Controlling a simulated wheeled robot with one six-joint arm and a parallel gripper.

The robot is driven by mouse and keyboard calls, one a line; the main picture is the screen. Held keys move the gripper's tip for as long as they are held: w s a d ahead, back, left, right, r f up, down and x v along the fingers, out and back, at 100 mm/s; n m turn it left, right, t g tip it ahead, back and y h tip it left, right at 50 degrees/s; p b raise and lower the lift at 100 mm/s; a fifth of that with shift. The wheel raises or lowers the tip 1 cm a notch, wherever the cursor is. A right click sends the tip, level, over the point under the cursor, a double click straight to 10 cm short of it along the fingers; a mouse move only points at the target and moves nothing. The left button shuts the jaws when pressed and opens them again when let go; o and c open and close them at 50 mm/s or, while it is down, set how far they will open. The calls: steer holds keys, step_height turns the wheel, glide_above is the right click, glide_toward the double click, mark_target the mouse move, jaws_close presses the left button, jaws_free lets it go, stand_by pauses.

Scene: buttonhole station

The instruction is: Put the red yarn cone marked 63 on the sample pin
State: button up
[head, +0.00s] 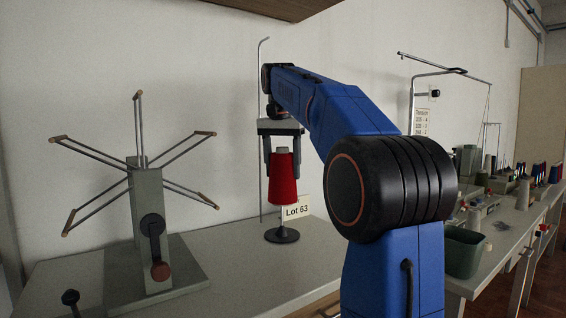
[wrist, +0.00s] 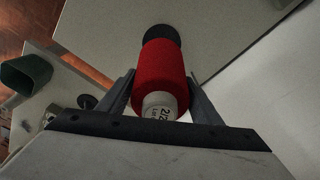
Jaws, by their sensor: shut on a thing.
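The red yarn cone (head: 283,185) is upright between the fingers of my gripper (head: 282,162), which is shut on it near its pale top. The wrist view shows the red cone (wrist: 162,70) from above, with a printed label on its pale tip, one finger on each side. Directly below is the sample pin's round black base (head: 282,236), with a short dark stem showing under the cone; the base also shows in the wrist view (wrist: 162,34). The pin's upper part is hidden, so I cannot tell how far it goes inside the cone. A "Lot 63" card (head: 297,211) shows beside the stem.
A grey yarn reel (head: 145,210) with spread arms and a crank stands on the left of the table (head: 235,270). A thin hooked pole (head: 260,190) rises behind the pin. A green bin (head: 463,250) and a cluttered bench lie to the right.

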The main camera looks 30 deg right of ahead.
mark_target(280, 148)
steer(key=shift+f, duration=4.25)
steer(key=shift+f, duration=0.5)
steer(key=o, duration=1.3)
steer(key=r, duration=0.5)
steer(key=a+r, duration=0.1)
steer(key=r, duration=0.5)
steer(key=s+r, duration=0.1)
steer(key=r, duration=0.5)
steer(key=shift+s+a+r, duration=0.1)
steer(key=shift+a+r, duration=0.05)
steer(key=shift+a, duration=0.25)
